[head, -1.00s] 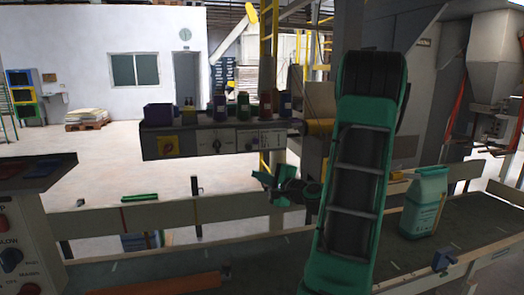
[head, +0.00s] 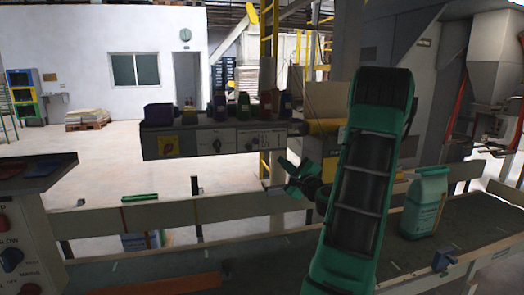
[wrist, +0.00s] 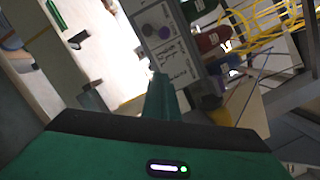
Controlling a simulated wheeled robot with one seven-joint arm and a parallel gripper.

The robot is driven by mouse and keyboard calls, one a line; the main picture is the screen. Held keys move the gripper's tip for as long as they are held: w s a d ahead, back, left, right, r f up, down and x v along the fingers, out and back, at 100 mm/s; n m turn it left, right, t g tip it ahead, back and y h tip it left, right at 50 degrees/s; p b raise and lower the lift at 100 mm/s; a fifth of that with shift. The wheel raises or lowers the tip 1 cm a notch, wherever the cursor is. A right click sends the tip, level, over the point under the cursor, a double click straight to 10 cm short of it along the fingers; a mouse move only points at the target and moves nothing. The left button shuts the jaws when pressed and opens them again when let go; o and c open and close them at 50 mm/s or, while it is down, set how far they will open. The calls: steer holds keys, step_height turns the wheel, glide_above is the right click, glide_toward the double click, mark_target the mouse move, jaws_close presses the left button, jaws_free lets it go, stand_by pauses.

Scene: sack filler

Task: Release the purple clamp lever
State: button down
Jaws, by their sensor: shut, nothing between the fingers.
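I cannot make out a clearly purple lever in either view. A small dark blue clamp-like piece (head: 445,260) sits on the near edge of the conveyor at the right in the head view; its exact colour and shape are too small to tell. My green gripper (head: 290,178) is in mid-picture in the head view, above the conveyor's back rail and below the right end of the control box, well apart from that piece. In the wrist view my gripper's fingers (wrist: 161,84) are shut and empty, with the control box beyond them.
The control box (head: 195,142) carries knobs and several coloured containers on top. A white and teal sack (head: 425,203) stands on the conveyor (head: 470,225) to the right. A green bar (head: 140,197) lies on the back rail. A button console (head: 20,240) is at the left edge.

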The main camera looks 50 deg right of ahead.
mark_target(252, 144)
steer(key=w+r, duration=0.3)
steer(key=w, duration=0.7)
steer(key=shift+d+r, duration=0.2)
